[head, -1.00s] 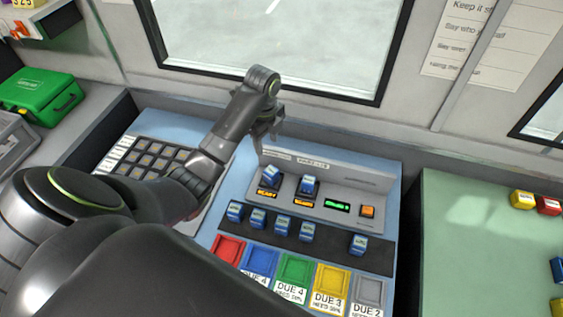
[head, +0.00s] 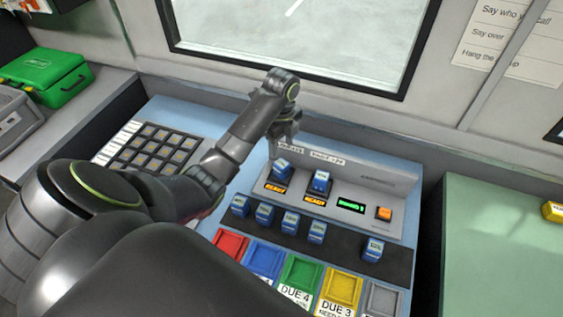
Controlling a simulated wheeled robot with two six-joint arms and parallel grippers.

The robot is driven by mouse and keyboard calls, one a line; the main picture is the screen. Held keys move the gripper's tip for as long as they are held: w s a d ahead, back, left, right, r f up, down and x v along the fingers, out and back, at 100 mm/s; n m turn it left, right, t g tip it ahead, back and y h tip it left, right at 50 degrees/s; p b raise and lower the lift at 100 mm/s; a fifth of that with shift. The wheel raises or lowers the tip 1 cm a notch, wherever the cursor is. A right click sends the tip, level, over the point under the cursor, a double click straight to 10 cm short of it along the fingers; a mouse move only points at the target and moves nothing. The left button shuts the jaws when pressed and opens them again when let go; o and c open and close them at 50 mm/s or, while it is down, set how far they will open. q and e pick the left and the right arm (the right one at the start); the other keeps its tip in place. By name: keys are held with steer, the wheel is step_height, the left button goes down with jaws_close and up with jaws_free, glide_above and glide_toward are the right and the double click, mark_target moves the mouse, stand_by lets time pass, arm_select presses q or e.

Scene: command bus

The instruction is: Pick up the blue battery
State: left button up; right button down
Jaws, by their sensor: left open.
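Several blue batteries stand on the console. Two sit in the upper charger (head: 360,190): a left one (head: 282,168) and a right one (head: 320,182), each above an orange-lit label. Several more, such as this blue battery (head: 264,214), stand in a row on the dark strip (head: 343,242), with one apart at the right (head: 373,249). My left gripper (head: 284,146) is open and empty, above and just behind the left charger battery, apart from it as far as I can tell. Its fingertips are small and partly hard to make out. My right gripper is not in view.
Coloured trays, including a red one (head: 230,243) and a yellow one (head: 342,287), line the console's front. A keypad (head: 157,147) lies left, partly behind my arm. A green table (head: 490,240) stands right, and a green case (head: 48,78) far left. The window is behind.

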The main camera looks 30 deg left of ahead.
mark_target(282, 163)
arm_select(q)
step_height(282, 163, down, 4)
steer(key=b, duration=0.3)
steer(key=shift+f+b, duration=0.2)
steer(key=shift+b, duration=0.1)
steer(key=shift+f, duration=2.55)
steer(key=c, duration=0.8)
steer(key=shift+c, duration=0.2)
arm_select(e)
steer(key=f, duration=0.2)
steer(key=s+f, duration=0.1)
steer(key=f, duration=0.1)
arm_select(q)
steer(key=shift+r, duration=0.15)
